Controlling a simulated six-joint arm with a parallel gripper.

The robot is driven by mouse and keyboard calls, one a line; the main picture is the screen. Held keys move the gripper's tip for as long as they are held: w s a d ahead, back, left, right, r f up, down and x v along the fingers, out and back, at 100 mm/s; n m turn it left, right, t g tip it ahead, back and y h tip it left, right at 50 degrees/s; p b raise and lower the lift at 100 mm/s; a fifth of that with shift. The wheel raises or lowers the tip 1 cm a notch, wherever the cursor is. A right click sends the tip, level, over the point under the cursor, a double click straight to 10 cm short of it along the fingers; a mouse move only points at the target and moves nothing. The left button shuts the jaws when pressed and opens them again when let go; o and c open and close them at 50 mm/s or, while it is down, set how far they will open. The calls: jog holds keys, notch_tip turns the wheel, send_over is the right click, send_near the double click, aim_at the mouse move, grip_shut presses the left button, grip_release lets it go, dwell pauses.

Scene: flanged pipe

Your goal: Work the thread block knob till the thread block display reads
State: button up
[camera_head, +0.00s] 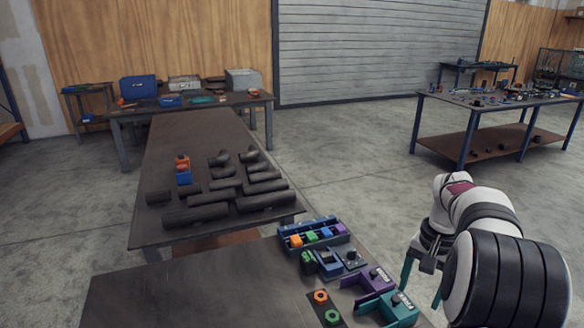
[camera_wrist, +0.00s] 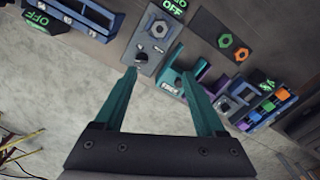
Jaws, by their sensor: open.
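In the wrist view a grey block (camera_wrist: 153,40) carries a hexagonal knob-like part and a dark round socket. A dark display (camera_wrist: 174,7) at its top end reads OFF in green. I cannot tell for sure that this is the thread block. Another green OFF display (camera_wrist: 38,20) sits on a blue unit at the upper left. My gripper (camera_wrist: 155,74) is open and empty, its teal fingers apart, with the grey block beyond and between the tips. In the head view my gripper (camera_head: 421,279) hangs right of the near table, beside the teal block (camera_head: 398,308).
On the near table (camera_head: 190,295) stand a purple block (camera_head: 372,282), a plate with orange and green hex nuts (camera_head: 325,307) and a blue rack of coloured pieces (camera_head: 313,235). Black pipes (camera_head: 235,190) lie on the table behind. The near table's left part is clear.

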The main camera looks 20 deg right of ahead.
jog(key=s+a+r+n, duration=0.1)
jog(key=s+a, duration=0.1)
jog(key=a, duration=0.7)
jog(key=s+a+r+n+y, duration=0.1)
jog(key=s+a+r+n, duration=0.1)
jog(key=a, duration=0.6)
jog(key=s+a+r+n, duration=0.1)
jog(key=s+a, duration=0.2)
jog(key=a, duration=0.6)
jog(key=s+a+f+n, duration=0.3)
jog(key=s+a, duration=0.5)
jog(key=s, duration=0.2)
jog(key=shift+s+f+y, duration=0.3)
jog(key=shift+s, duration=0.1)
